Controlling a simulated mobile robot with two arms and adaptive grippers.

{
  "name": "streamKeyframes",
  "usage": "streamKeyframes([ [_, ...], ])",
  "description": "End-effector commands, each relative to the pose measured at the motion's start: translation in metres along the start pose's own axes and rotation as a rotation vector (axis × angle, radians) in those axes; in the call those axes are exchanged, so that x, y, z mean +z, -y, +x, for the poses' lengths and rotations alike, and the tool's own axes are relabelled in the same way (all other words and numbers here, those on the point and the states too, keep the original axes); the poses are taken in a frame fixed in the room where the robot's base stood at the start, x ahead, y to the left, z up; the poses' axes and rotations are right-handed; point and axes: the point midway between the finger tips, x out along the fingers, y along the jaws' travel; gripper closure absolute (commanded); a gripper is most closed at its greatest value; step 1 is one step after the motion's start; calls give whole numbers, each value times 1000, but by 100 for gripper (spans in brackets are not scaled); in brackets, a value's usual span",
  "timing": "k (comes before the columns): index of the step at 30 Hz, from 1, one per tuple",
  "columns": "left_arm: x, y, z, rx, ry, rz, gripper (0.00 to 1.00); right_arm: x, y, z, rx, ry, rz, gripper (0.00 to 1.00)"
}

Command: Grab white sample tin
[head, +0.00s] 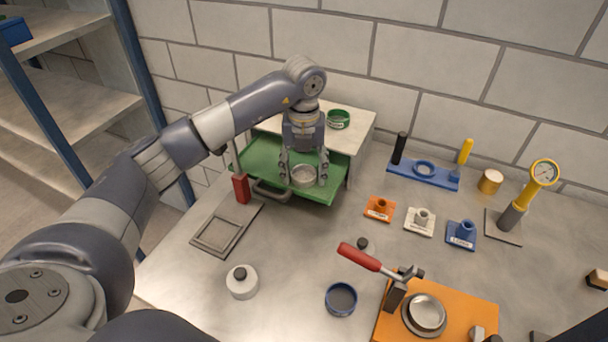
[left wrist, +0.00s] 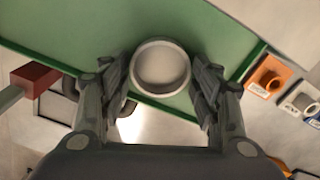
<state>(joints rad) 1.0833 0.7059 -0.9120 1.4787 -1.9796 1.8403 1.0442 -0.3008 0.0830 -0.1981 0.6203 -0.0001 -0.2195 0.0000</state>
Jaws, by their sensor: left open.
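The white sample tin (head: 304,176) is a round, open-topped cup on the green sandbed tray (head: 262,152), near its front edge. In the left wrist view the tin (left wrist: 161,68) sits between the two fingers of my left gripper (left wrist: 160,88). In the head view my left gripper (head: 304,178) reaches down from above with one finger on each side of the tin. Its jaws are open, and small gaps seem to show beside the tin. My right gripper is not in view.
A green ring-shaped tin (head: 338,119) stands on the shelf above the tray. A red-handled lever (head: 240,187) stands left of the tray. Orange, white and blue labelled holders (head: 420,221) stand to the right.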

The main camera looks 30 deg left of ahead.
Motion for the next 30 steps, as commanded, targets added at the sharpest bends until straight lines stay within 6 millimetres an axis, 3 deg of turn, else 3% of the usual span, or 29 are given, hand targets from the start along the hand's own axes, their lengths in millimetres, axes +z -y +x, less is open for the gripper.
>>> streamKeyframes([
  [1,0,0,0,0,0,0,42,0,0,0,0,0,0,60],
  [6,0,0,0,0,0,0,76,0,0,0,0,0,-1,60],
  [19,0,0,-5,-2,1,0,76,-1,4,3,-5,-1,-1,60],
  [26,1,1,-35,-4,6,1,76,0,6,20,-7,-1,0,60],
  [30,-28,-6,-34,1,2,5,76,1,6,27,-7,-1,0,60],
])
